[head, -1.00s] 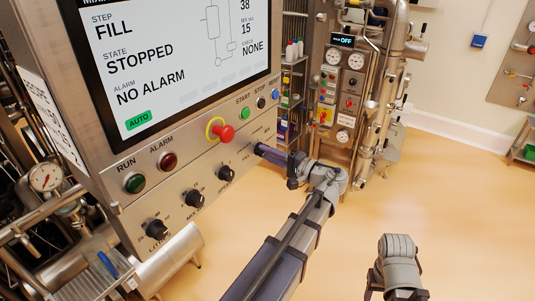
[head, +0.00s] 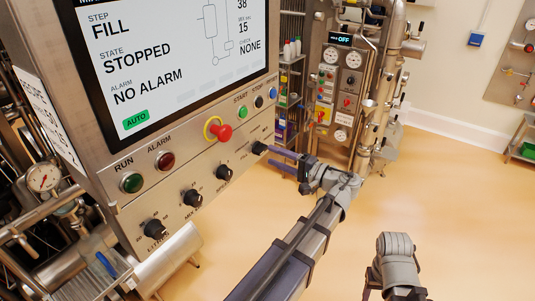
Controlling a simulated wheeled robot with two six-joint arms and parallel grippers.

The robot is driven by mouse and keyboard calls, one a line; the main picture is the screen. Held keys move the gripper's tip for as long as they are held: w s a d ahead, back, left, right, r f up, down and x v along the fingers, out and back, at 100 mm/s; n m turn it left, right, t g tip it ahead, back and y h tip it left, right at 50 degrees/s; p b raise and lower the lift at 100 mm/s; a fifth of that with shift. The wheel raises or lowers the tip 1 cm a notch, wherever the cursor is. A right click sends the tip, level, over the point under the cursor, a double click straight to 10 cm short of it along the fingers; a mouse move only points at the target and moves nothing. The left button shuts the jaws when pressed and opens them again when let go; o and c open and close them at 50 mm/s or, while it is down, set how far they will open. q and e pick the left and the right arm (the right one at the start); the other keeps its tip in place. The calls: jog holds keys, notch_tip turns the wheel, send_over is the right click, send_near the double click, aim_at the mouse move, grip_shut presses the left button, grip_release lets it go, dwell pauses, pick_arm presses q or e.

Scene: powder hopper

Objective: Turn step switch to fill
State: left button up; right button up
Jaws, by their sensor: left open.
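The control panel's lower strip carries a row of black rotary knobs. The rightmost knob (head: 259,148), where my left gripper is, appears to be the step switch; its label is too small to read surely. My left gripper (head: 270,157) is open, its two fingers pointing at this knob from the right, with a small gap and nothing held. The screen (head: 180,60) above reads STEP FILL, STATE STOPPED, NO ALARM, with a green AUTO tag. My right gripper is not in view; only part of that arm shows at the bottom right.
A red emergency button (head: 222,132) sticks out above the knobs. Green start (head: 243,111), black stop and blue reset buttons sit beside it. Another valve panel (head: 340,95) stands behind my left gripper. The floor (head: 450,190) to the right is clear.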

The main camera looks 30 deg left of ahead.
pick_arm(q)
jog(key=shift+s+d, duration=0.15)
jog(key=shift+d, duration=1.7)
